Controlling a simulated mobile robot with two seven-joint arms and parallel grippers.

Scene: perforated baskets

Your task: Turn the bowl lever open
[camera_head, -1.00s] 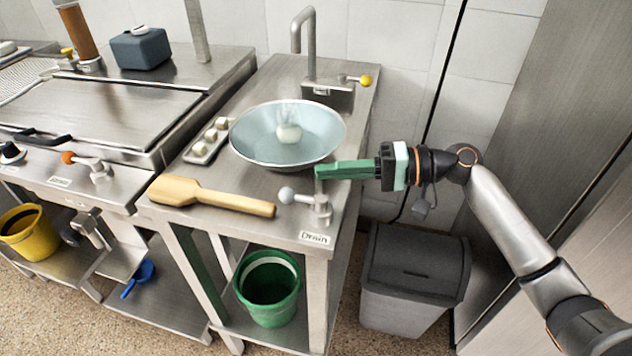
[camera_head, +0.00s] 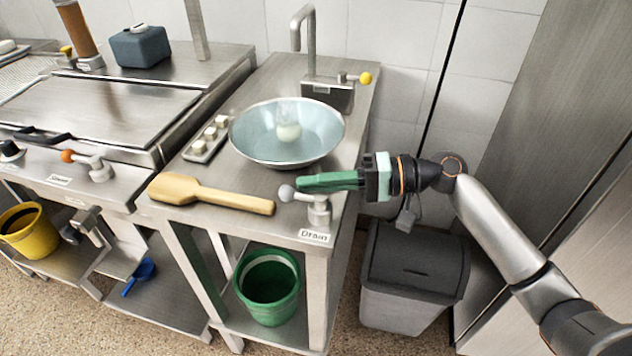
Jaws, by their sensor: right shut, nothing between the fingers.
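The bowl (camera_head: 262,153) is a wide metal basin on the narrow steel stand, with a pale object inside it. The bowl lever (camera_head: 286,193) has a white-grey ball knob and sits on a metal valve (camera_head: 319,213) above a label reading "Drain". Its knob points left. My right gripper (camera_head: 300,183) has green fingers, shut and empty. The fingertips are right by the knob, over the lever's far side; I cannot tell whether they touch it. My left gripper is not in view.
A wooden paddle (camera_head: 215,197) lies left of the lever. A faucet (camera_head: 310,50) with a yellow-knobbed lever (camera_head: 365,78) stands behind the bowl. A green bucket (camera_head: 268,287) sits below. A grey bin (camera_head: 412,278) stands right of the stand, under my arm.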

